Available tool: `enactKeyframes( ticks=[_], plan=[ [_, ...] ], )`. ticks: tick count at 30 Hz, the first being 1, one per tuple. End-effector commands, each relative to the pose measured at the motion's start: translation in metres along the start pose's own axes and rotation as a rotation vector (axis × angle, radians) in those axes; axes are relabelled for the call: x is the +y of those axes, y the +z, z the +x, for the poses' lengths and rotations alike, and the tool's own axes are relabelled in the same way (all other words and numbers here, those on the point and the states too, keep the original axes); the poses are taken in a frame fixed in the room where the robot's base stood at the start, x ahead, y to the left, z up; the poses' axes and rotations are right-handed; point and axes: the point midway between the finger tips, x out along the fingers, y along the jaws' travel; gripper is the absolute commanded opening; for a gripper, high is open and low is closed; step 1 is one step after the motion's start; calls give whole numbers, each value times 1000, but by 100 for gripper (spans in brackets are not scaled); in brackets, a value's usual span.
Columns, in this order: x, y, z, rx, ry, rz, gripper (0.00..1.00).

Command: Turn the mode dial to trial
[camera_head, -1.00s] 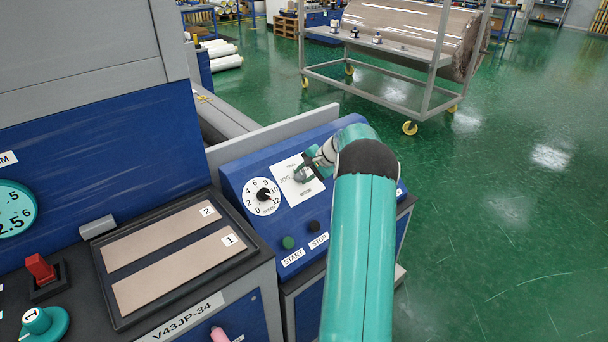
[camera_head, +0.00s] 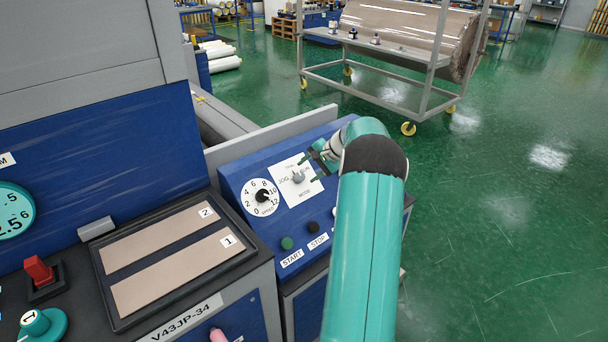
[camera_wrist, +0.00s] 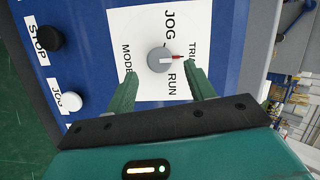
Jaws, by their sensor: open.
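The mode dial (camera_wrist: 159,60) is a round grey knob with a red pointer on a white plate (camera_wrist: 150,25). In the wrist view its pointer aims right, at the partly hidden label starting "TRI"; JOG is above and RUN below. The dial also shows in the head view (camera_head: 298,178), uncovered. My gripper (camera_wrist: 160,72) is open and empty, with one green finger on either side below the dial in the wrist view. In the head view my gripper (camera_head: 312,168) stands off the plate, up and right of the dial, apart from it.
A speed dial (camera_head: 262,197) sits left of the plate on the blue sloped panel (camera_head: 240,170). Green START (camera_head: 287,243) and black STOP (camera_head: 313,228) buttons are below. A wheeled rack (camera_head: 420,62) with a large roll stands behind. Green floor to the right is clear.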

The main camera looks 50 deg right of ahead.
Motion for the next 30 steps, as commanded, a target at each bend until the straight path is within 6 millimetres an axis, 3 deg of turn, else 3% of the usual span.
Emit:
enactKeyframes(
  ticks=[6, 13, 18, 30],
  plan=[
    [0, -1, -52, 3, -1, 0, 54],
    [0, 0, -89, 2, 0, 0, 54],
    [0, 0, -98, -1, 0, 1, 54],
    [0, 0, -97, -1, 0, 1, 54]
  ],
)
